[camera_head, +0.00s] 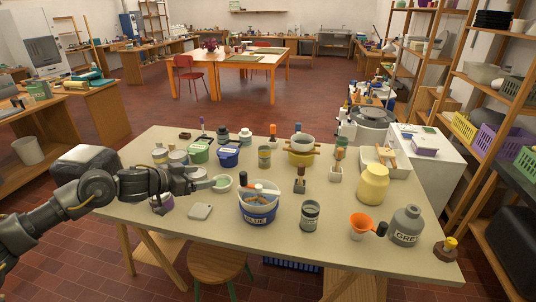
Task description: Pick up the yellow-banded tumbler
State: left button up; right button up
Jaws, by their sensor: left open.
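A small tumbler-like cup (264,157) with a yellowish tone around it stands upright past the middle of the table; its band is too small to make out for sure. My left arm comes in from the left over the table. My right gripper is not in view.
Bare tabletop shows along the front edge.

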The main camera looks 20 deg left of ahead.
aim_at(265, 157)
jog(key=i, duration=1.5)
